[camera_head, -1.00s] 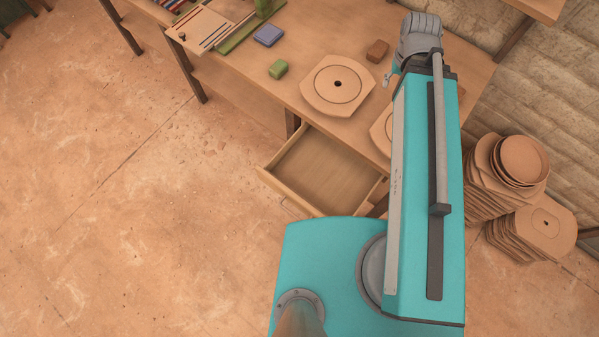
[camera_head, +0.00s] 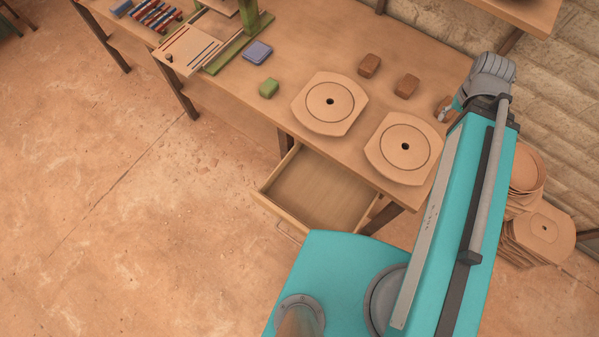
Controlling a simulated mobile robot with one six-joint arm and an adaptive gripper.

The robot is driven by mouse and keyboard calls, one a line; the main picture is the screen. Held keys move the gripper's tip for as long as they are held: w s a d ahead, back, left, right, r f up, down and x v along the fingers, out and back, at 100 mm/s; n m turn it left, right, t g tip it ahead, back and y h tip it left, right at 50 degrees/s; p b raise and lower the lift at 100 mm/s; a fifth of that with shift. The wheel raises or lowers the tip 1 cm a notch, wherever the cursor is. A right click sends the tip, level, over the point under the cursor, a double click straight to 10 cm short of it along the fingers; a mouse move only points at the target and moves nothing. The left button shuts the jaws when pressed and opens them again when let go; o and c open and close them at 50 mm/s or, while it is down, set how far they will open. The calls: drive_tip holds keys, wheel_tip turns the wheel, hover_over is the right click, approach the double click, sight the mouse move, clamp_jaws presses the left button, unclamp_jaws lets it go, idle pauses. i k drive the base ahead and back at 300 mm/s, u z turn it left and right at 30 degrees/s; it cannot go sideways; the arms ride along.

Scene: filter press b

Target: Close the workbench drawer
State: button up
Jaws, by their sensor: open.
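The workbench drawer (camera_head: 318,190) hangs pulled out from under the front edge of the wooden workbench (camera_head: 225,85). It looks empty, and its near right corner is close to my teal base. My gripper (camera_head: 444,114) shows only in small part at the far end of my raised arm, above the right end of the bench top. It is open and well apart from the drawer. Most of it is hidden behind my wrist and arm.
Two round-marked plates (camera_head: 330,103) (camera_head: 405,148), brown blocks (camera_head: 369,65), a green block (camera_head: 269,88) and a blue block (camera_head: 257,51) lie on the bench. Stacked plates (camera_head: 543,228) stand at the right by the wall. The floor at left is clear.

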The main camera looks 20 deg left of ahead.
sight(306, 192)
drive_tip(key=z, duration=0.75)
drive_tip(key=k, duration=0.5)
drive_tip(key=u, duration=1.9)
